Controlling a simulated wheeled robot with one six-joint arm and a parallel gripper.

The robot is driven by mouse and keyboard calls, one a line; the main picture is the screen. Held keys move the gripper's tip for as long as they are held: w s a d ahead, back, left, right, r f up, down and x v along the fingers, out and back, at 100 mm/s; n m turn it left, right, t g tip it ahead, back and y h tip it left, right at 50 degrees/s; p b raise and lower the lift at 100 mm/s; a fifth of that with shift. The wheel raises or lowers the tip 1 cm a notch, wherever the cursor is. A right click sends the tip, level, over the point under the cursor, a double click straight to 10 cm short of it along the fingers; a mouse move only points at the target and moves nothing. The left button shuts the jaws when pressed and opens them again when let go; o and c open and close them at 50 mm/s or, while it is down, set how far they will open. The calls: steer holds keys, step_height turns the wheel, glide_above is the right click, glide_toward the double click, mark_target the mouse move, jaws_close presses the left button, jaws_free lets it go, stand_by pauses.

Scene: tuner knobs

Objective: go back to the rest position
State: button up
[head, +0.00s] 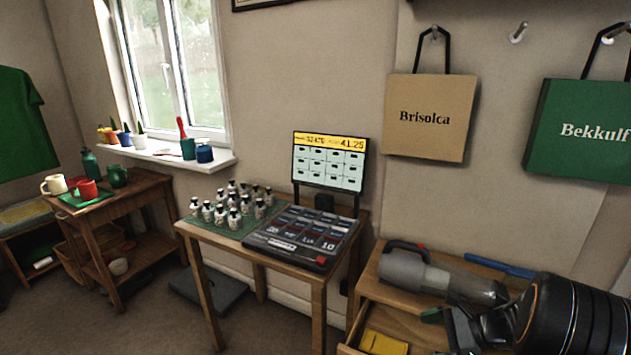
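My gripper (437,333) is at the lower right in the head view, at the end of my dark arm. Its two green-tipped fingers show apart, over the open drawer below the right cabinet top. I see nothing held between them. The dark console (302,236) with labelled tiles and a red button lies on the small wooden table, to the left of my gripper and apart from it. An upright screen (329,161) with a yellow header stands behind it. No tuner knobs can be made out.
A grey handheld vacuum (432,272) lies on the right cabinet, close to my arm. A yellow item (383,343) is in the open drawer (366,318). Several small bottles (233,204) stand left of the console. Bags (430,117) hang on the wall. Floor at lower left is mostly clear.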

steer(key=s+a+r+n+h+p, duration=0.3)
steer(key=r+n+p, duration=0.4)
steer(key=r, duration=0.4)
steer(key=s+a+r+n+h+p, duration=0.4)
steer(key=a+r+n+p, duration=0.2)
steer(key=r, duration=0.5)
steer(key=s+a+r+n+h+p, duration=0.3)
steer(key=r+n+p, duration=0.4)
steer(key=r+p, duration=0.3)
steer(key=shift+s+a+r+n+h, duration=0.3)
steer(key=shift+a+r+h, duration=0.3)
steer(key=shift+r, duration=0.35)
steer(key=shift+d, duration=0.5)
steer(key=shift+a, duration=0.1)
